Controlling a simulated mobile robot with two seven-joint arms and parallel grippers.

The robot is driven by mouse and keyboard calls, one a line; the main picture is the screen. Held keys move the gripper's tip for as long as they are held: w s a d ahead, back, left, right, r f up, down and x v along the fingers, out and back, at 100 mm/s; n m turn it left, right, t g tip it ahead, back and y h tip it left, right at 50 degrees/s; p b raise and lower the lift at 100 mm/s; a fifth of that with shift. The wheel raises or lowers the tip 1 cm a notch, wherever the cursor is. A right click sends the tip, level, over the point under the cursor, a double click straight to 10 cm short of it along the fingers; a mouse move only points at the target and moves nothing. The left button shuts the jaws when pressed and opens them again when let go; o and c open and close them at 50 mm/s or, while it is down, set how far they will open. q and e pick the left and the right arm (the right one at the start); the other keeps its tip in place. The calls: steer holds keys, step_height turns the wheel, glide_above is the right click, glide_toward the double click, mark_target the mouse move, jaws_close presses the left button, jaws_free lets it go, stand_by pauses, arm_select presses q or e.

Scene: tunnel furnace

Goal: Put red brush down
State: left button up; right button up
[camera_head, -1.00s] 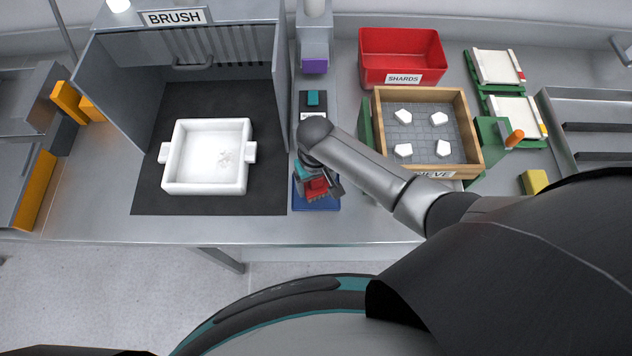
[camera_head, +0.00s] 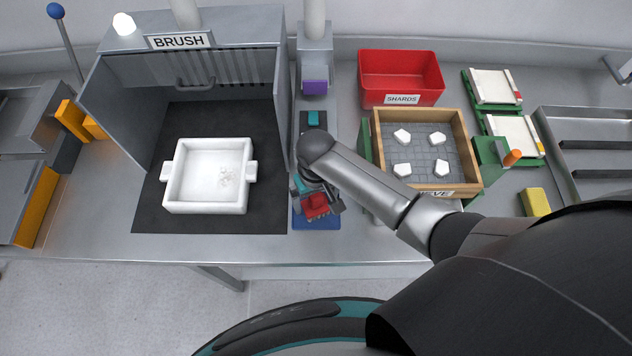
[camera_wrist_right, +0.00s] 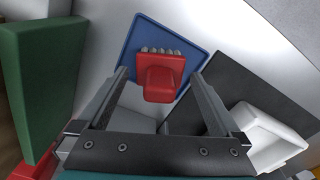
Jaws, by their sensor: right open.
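The red brush (camera_wrist_right: 160,77) stands on a blue square pad (camera_wrist_right: 184,42) in the right wrist view, its bristle side on the pad and its red handle toward my gripper. In the head view the brush (camera_head: 315,207) and the pad (camera_head: 301,221) are at the bench's front edge, partly covered by my right arm. My right gripper (camera_wrist_right: 160,74) is open, with one finger on each side of the brush handle and gaps showing between. It also shows in the head view (camera_head: 318,202). My left gripper is not in view.
A white tray (camera_head: 171,207) with small fragments sits on a dark mat (camera_head: 255,222) in the brush booth to the left. A wooden sieve (camera_head: 462,140) with white shards lies right of my arm, with a red shards bin (camera_head: 372,91) behind it. A green block (camera_wrist_right: 42,70) stands nearby.

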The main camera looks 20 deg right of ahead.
step_height(320, 180, up, 10)
steer(key=shift+f+p, duration=0.1)
steer(key=shift+p, duration=0.75)
